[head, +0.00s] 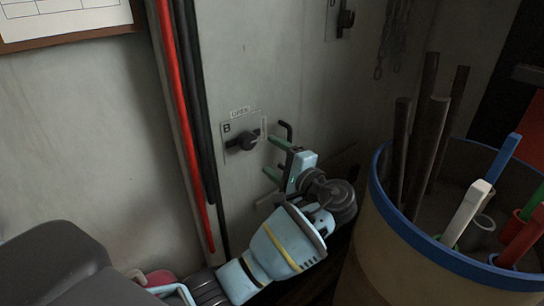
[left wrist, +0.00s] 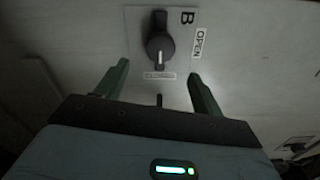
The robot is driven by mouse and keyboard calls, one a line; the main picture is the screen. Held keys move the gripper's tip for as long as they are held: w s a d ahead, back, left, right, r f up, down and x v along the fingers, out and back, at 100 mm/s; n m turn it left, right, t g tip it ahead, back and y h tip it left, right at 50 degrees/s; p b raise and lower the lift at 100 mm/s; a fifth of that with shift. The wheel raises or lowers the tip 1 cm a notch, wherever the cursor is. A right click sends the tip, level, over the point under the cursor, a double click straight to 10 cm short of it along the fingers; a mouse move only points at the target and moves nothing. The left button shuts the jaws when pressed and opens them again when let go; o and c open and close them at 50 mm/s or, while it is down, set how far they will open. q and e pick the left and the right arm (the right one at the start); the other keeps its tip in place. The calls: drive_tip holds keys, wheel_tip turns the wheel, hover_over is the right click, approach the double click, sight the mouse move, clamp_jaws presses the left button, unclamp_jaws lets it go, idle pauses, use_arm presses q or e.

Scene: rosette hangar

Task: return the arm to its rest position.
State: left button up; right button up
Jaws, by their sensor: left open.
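My left arm reaches up from the bottom of the head view to the wall. My left gripper (head: 277,158) is open, with its two green fingers apart and nothing between them. In the left wrist view the gripper (left wrist: 159,72) points at a dark rotary knob (left wrist: 160,48) on a plate marked B and OPEN. The knob also shows in the head view (head: 243,141), just beyond the fingertips, and the fingers do not appear to grip it. My right gripper is not in view.
A blue-rimmed barrel (head: 377,190) holding dark rods and coloured pieces stands close to the right of the arm. Red and black wall pipes (head: 186,130) run left of the knob. A second knob (head: 346,18) and chains (head: 392,40) are higher up.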

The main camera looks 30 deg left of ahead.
use_arm(q)
drive_tip(key=s+d+f+m+t+h, duration=0.1)
drive_tip(key=s+f+h, duration=0.25)
drive_tip(key=f, duration=0.65)
drive_tip(key=s+d+f+m+h, duration=0.15)
drive_tip(key=f+h, duration=0.25)
drive_tip(key=f, duration=0.5)
drive_tip(key=s+d+f+m+t+h, duration=0.1)
drive_tip(key=s+f+h, duration=0.25)
drive_tip(key=f, duration=0.65)
drive_tip(key=s+d+f+n+h, duration=0.2)
drive_tip(key=s+f+n+h, duration=0.15)
drive_tip(key=s+f, duration=0.55)
drive_tip(key=s+n+h, duration=0.4)
drive_tip(key=s+n, duration=0.1)
drive_tip(key=s, duration=1.1)
drive_tip(key=shift+d+r, duration=0.3)
drive_tip(key=shift+r, duration=0.05)
